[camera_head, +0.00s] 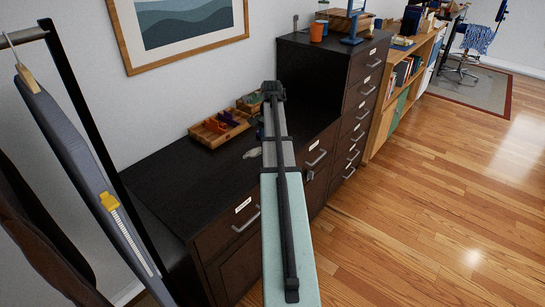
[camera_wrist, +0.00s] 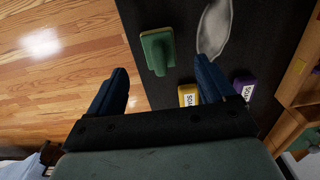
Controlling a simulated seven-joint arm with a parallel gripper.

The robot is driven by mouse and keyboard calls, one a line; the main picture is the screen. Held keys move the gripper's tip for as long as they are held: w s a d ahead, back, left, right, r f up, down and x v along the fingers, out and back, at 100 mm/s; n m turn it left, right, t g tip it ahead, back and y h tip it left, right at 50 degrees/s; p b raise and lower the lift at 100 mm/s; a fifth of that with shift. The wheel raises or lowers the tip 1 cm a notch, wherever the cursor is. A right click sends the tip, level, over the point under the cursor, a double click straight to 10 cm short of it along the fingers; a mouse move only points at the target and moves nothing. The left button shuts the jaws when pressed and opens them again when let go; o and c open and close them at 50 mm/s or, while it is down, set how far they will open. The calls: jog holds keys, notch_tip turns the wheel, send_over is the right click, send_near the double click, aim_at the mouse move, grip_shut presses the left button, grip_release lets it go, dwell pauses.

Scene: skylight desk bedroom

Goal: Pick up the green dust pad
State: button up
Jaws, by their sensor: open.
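The green dust pad (camera_wrist: 157,52), a small green block with a raised part, lies on the dark cabinet top in the wrist view, near the top centre. My gripper (camera_wrist: 160,70) is open, its two dark blue fingers spread apart with nothing between them that I can see held. The pad appears beyond the fingertips, roughly between them in the picture; I cannot tell the height gap. In the head view my arm covers the area, and I cannot make out the pad there.
A grey oval item (camera_wrist: 214,30) lies right of the pad. Yellow (camera_wrist: 188,95) and purple (camera_wrist: 245,88) labelled blocks sit near the right finger. A wooden tray (camera_head: 205,139) stands on the low cabinet (camera_head: 170,190). A taller drawer cabinet (camera_head: 315,65) stands behind.

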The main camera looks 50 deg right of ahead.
jog(key=shift+d+f, duration=0.1)
jog(key=shift+f, duration=3.35)
jog(key=shift+c, duration=0.2)
jog(key=c, duration=1.1)
jog(key=shift+r, duration=5.05)
